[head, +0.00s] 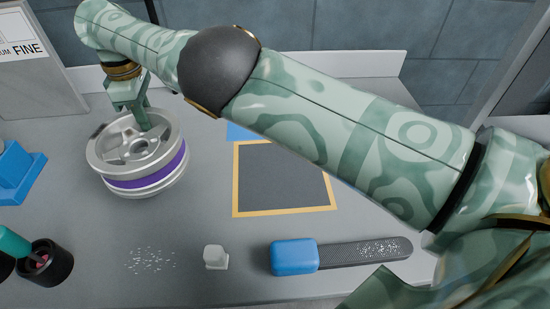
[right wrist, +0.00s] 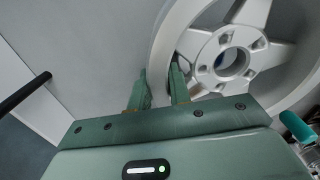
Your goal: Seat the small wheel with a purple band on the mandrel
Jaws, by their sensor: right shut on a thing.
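The small silver spoked wheel with a purple band (head: 160,174) is at the left of the head view, tilted a little. It also shows in the right wrist view (right wrist: 240,45), spoked face and centre bore visible. My right gripper (head: 143,118) reaches in from above and is shut on the wheel's rim near its back edge. In the right wrist view, the rim is at the two fingers (right wrist: 160,88). I cannot make out the mandrel; whether the wheel is held clear or rests on something below is hidden. My left gripper is not in view.
A yellow-bordered dark mat (head: 284,178) lies mid-table. In front are a small white block (head: 215,257) and a blue-handled file (head: 293,257). A dark cup (head: 48,264) and blue block (head: 15,172) stand at left. A FINE-labelled panel (head: 35,75) is behind.

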